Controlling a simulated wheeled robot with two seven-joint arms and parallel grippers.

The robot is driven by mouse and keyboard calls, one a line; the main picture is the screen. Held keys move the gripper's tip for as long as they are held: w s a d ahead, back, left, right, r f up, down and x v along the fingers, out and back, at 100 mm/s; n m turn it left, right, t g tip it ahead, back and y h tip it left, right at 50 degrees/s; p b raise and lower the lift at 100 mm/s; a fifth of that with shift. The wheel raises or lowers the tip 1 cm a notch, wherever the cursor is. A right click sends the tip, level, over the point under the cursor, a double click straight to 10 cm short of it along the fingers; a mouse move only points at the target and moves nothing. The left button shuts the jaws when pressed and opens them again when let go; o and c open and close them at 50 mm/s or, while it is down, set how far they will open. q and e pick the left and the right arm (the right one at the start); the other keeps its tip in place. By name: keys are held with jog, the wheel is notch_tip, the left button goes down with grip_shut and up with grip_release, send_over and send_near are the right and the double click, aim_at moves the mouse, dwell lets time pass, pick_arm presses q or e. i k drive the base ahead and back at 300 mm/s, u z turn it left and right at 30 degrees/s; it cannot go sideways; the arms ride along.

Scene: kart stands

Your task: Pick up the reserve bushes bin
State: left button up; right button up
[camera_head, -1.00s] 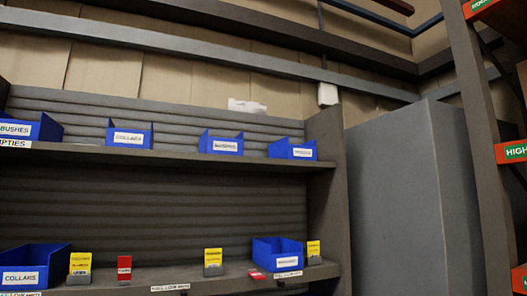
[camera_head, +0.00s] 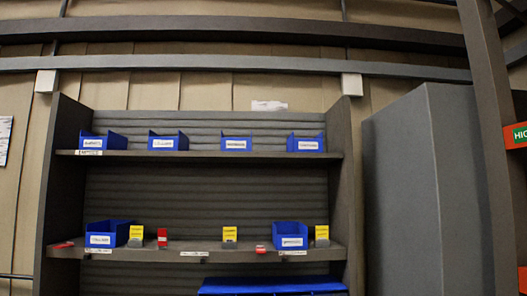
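Blue bins with white labels stand on a grey shelf unit. On the upper shelf are a far-left bin (camera_head: 103,141), a second bin (camera_head: 168,142), a third bin (camera_head: 236,144) and a right bin (camera_head: 306,144). On the lower shelf are a left bin (camera_head: 107,234) and a right bin (camera_head: 290,237). Labels are too small to read surely now; earlier the upper far-left one ended in "BUSHES" and the lower left one read "COLLARS". I cannot tell which bin is the reserve bushes bin. Neither gripper is in view.
Yellow cards (camera_head: 230,234) and red cards (camera_head: 162,237) stand on the lower shelf (camera_head: 215,257). A blue object (camera_head: 272,287) shows at the bottom edge. A tall grey cabinet (camera_head: 405,190) and a rack post with orange parts (camera_head: 516,135) stand at the right.

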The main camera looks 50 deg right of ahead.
aim_at(227, 144)
jog(key=z, duration=1.85)
